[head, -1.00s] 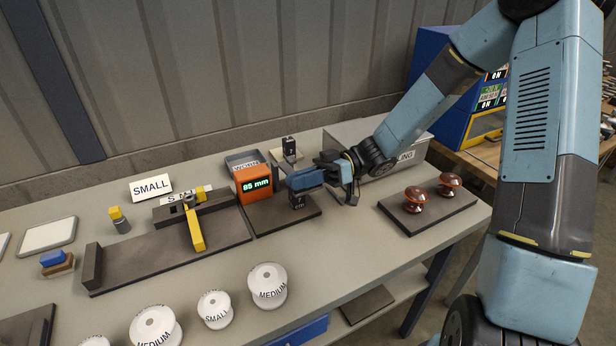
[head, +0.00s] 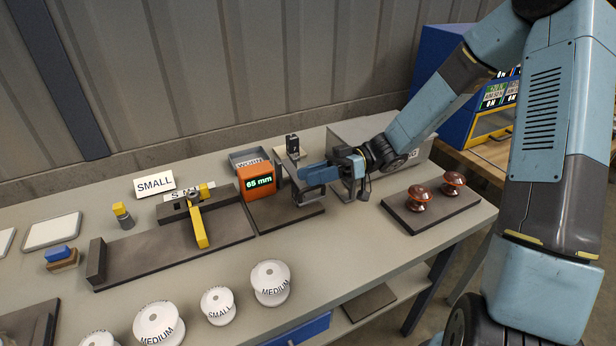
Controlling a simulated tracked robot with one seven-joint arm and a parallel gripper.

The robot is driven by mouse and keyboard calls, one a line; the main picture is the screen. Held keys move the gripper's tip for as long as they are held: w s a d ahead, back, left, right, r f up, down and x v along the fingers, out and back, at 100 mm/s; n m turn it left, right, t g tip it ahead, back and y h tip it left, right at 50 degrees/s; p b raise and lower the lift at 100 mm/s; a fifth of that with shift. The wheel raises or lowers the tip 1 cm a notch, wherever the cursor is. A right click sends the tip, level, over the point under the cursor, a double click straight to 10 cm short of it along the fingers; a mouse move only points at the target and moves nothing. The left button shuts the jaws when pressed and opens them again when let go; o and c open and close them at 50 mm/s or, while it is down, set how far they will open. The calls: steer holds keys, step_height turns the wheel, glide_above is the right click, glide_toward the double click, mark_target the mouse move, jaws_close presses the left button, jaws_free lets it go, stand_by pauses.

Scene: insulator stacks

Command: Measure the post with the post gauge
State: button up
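An orange gauge box (head: 256,183) with a lit display reading 65 mm stands on a dark base plate (head: 280,215), right of the table's middle. I take it to be the post gauge. My gripper (head: 306,187) is low over the right part of this plate, just right of the orange box. Its blue-grey parts cover what is between or behind the fingers, so I cannot tell whether it holds anything. A small black post-like block (head: 292,145) stands upright behind the gripper, apart from it.
A long dark fixture with a yellow lever (head: 199,228) lies to the left. Two red-brown insulators (head: 418,198) sit on a dark plate (head: 440,217) at right. A grey tray (head: 247,158) lies behind the gauge.

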steer(key=v, duration=1.1)
steer(key=shift+w+d, duration=0.25)
steer(key=shift+d, duration=0.05)
steer(key=s+d+r+m+t+h, duration=1.4)
steer(key=s+d+r+m+h, duration=0.1)
steer(key=s+m, duration=0.4)
step_height(320, 180, up, 3)
steer(key=shift+s+d+f+m+t+h, duration=0.2)
steer(key=shift+d+m+t+h, duration=0.1)
steer(key=shift+d+m, duration=0.35)
stand_by(1.8)
